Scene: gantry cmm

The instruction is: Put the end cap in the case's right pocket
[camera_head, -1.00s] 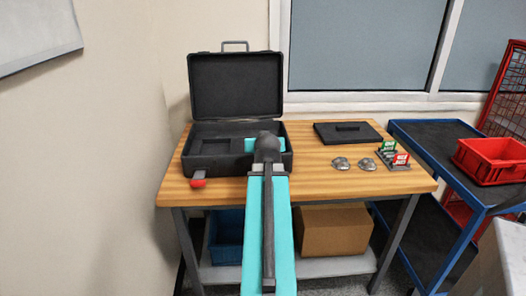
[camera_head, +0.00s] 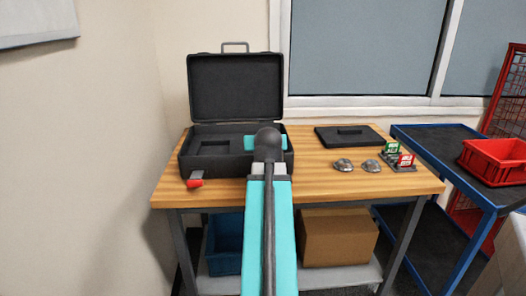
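The open black case (camera_head: 236,88) stands at the left of the wooden table, with its lid upright at the back. Its left pocket (camera_head: 214,147) shows as a dark recess. My cyan arm reaches over the case's right half and hides most of the right pocket. I cannot single out the end cap with certainty. Two small grey metallic rounded parts, a left one (camera_head: 343,165) and a right one (camera_head: 372,166), lie on the table right of the case.
A flat black panel with a handle (camera_head: 348,137) lies at the back right. A dark stand with green (camera_head: 392,147) and red (camera_head: 405,160) blocks is beside the metallic parts. A red-tipped piece (camera_head: 195,180) juts out at the case's front left. A blue cart with a red bin (camera_head: 495,158) stands right.

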